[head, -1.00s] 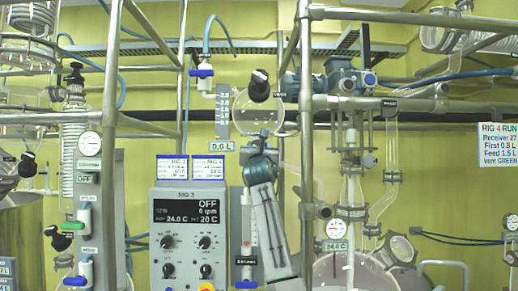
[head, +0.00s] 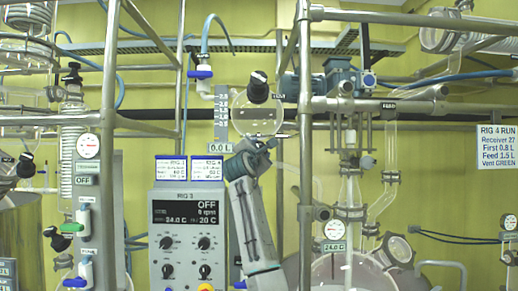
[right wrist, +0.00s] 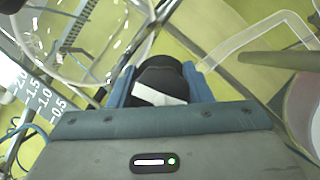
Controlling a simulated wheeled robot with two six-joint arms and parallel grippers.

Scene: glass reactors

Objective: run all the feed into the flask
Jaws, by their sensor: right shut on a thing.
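My right gripper (head: 270,140) reaches up from the bottom centre to just below the round glass vessel (head: 256,118). In the right wrist view its blue fingers (right wrist: 158,92) are shut around a black knob with a white band (right wrist: 160,80). In the head view I cannot make out this knob behind the gripper. A graduated scale (head: 222,112) stands left of the vessel, above a display reading 0.0 L (head: 221,147). The large glass flask (head: 355,272) is at the lower right, partly cut off, with pipework above it. My left gripper is not in view.
The RIG 3 control panel (head: 187,240) stands left of my right arm and reads OFF. Steel frame posts (head: 305,150) and pipes rise close to the gripper's right. A blue-handled valve (head: 201,73) hangs above left. A notice (head: 497,158) is on the right wall.

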